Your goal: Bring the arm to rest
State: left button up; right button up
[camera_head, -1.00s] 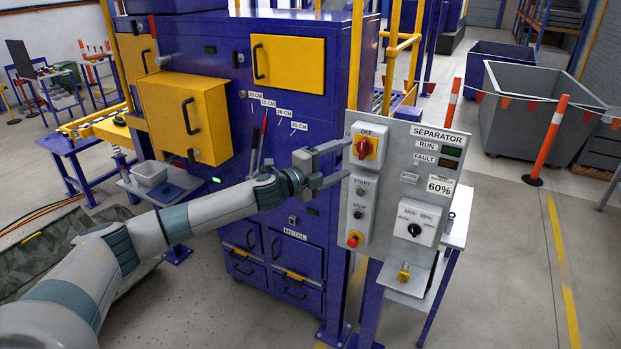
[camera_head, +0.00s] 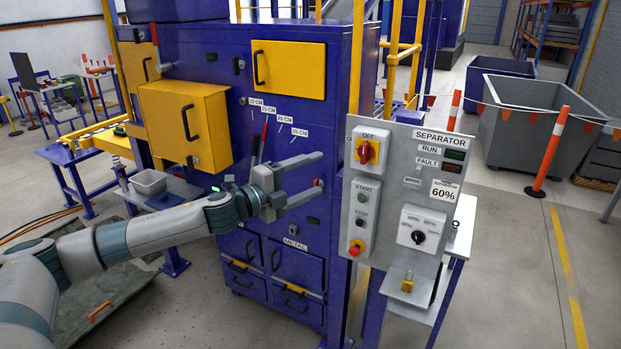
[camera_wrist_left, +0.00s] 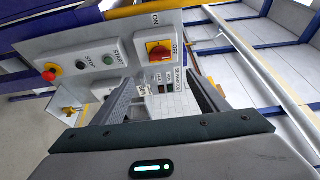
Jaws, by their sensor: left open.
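My left gripper (camera_head: 318,176) is open and empty, in front of the blue machine and just left of the control panel. A visible gap separates its fingers from the panel. The separator panel (camera_head: 408,215) is grey, with a red and yellow rotary switch (camera_head: 367,151), start and stop buttons and a red emergency button (camera_head: 355,248). In the left wrist view, the rotary switch (camera_wrist_left: 159,50) and the emergency button (camera_wrist_left: 49,73) show beyond the open fingers (camera_wrist_left: 171,95). My right gripper is not in view.
The blue machine (camera_head: 225,65) with yellow doors stands behind my arm. A small shelf with a yellow padlock (camera_head: 407,284) juts out below the panel. The floor at the right front is clear.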

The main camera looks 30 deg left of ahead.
pick_arm(q)
jog(key=shift+f, duration=0.15)
